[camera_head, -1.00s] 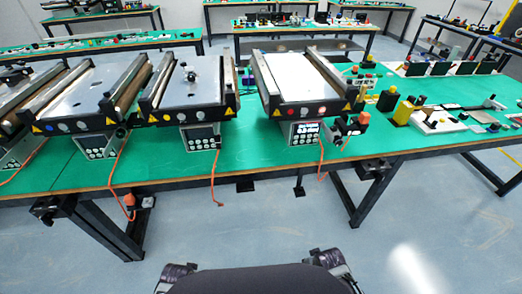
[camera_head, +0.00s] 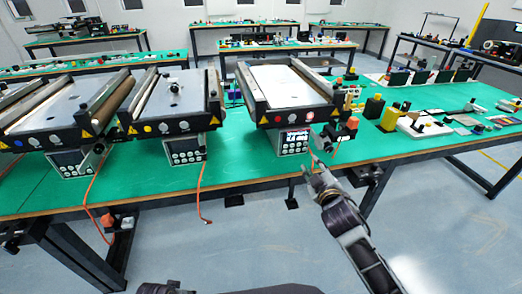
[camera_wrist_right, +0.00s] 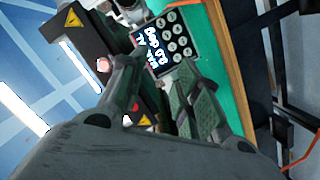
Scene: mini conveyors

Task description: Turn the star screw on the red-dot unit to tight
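The red-dot unit is the rightmost mini conveyor (camera_head: 288,80) on the green bench; its red dot (camera_head: 308,113) is on the front rail. The red dot also shows in the right wrist view (camera_wrist_right: 103,64). I cannot clearly make out the star screw; a dark knob-like part with an orange piece (camera_head: 352,123) is at the unit's right front corner. My left gripper is not visible.
A control box with a lit screen (camera_head: 292,141) hangs under the red-dot unit; its keypad shows in the right wrist view (camera_wrist_right: 172,40). Orange cables hang over the front edge. Yellow-black parts (camera_head: 390,117) stand to the right.

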